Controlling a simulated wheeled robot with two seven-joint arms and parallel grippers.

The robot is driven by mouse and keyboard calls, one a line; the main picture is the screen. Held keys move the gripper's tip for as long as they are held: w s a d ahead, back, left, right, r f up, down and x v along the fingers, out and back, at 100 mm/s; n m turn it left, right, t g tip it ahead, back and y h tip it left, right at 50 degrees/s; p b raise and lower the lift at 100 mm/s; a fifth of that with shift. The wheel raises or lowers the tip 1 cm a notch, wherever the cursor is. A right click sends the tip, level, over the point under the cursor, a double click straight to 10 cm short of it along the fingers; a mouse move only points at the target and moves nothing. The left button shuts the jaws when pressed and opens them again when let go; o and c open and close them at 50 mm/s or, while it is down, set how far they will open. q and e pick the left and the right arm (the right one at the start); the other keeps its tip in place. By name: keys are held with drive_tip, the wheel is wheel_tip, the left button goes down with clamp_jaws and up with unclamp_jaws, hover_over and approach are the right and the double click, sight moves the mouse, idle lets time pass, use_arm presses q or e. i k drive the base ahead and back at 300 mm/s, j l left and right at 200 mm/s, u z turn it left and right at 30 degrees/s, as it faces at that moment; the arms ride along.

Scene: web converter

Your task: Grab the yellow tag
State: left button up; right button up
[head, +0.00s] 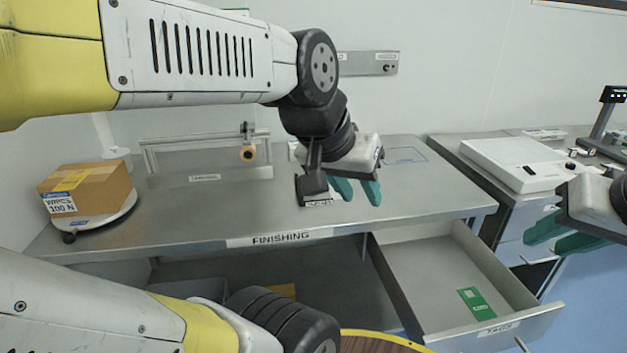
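I see no clear yellow tag. The open drawer (408,277) under the right part of the bench has a label on its front that seems to read "TAGS". A green tag or card (476,303) lies flat in it near the front. My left gripper (357,190) is over the bench top, above and to the left of the drawer. Its teal fingers are apart, with nothing between them. My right gripper (561,236) is at the right edge, to the right of the drawer. Its teal fingers are apart and empty. My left arm hides part of the back of the bench.
The steel bench (215,214) is marked "FINISHING". A cardboard box (108,196) with a yellow strip sits on a round stand (112,223) at the left. A metal frame (205,160) stands behind. A white flat device (525,163) is on the right-hand counter.

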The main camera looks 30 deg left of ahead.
sight(69, 182)
drive_tip(key=u, duration=2.55)
drive_tip(key=i+j+u, duration=0.2)
drive_tip(key=u, duration=0.25)
drive_tip(key=i+j+u, duration=0.15)
drive_tip(key=u, duration=0.3)
drive_tip(key=i+l, duration=0.05)
drive_tip(key=i, duration=0.05)
